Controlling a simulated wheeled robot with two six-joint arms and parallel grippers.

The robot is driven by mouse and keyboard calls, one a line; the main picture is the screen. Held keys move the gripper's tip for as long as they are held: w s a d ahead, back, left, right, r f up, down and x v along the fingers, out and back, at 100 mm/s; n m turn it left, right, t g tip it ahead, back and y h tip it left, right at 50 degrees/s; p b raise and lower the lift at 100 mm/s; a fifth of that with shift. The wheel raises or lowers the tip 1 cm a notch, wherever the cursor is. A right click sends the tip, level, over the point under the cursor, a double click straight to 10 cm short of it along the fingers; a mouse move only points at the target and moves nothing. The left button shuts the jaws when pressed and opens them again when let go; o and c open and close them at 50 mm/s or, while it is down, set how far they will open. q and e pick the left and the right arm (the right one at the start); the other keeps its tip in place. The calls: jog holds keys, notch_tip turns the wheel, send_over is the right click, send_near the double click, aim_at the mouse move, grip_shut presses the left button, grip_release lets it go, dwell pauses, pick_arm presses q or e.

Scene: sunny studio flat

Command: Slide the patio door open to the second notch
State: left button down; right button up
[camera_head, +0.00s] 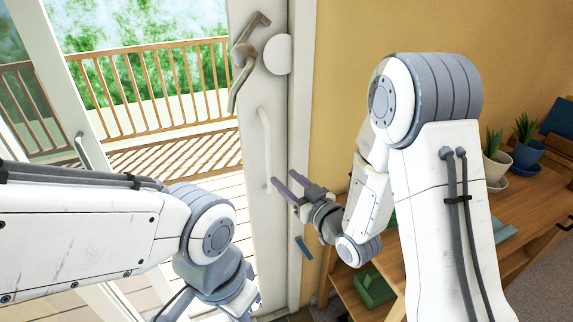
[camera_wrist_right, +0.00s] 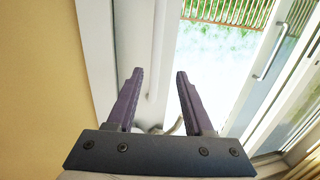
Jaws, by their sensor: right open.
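The patio door's white upright (camera_head: 251,190) stands in the middle of the head view. It carries a white vertical bar handle (camera_head: 265,148) and a metal lever (camera_head: 245,62) above it. My right gripper (camera_head: 276,191) is open and empty close to the handle's lower end; I cannot tell whether it touches. In the right wrist view, the handle (camera_wrist_right: 157,50) shows beyond and between the two parted fingers. A second white upright at the left has a grey handle (camera_head: 84,152), also seen in the wrist view (camera_wrist_right: 270,48). My left arm reaches in from the left; its fingers are out of frame.
A wooden deck with a railing (camera_head: 160,85) lies outside. A yellow wall (camera_head: 345,80) stands right of the door frame. A wooden shelf unit (camera_head: 530,185) with potted plants (camera_head: 526,143) and a green box (camera_head: 374,287) is at the right, beside my right arm.

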aim_at(270, 161)
jog(key=p+x, duration=0.1)
jog(key=x, duration=0.2)
jog(key=p+x, duration=0.1)
jog(key=x, duration=0.6)
jog(key=shift+w+d+r+p, duration=0.25)
jog(key=shift+d+r+p, duration=0.05)
jog(key=shift+p, duration=0.1)
grip_shut()
jog(key=shift+s, duration=0.1)
dwell(0.8)
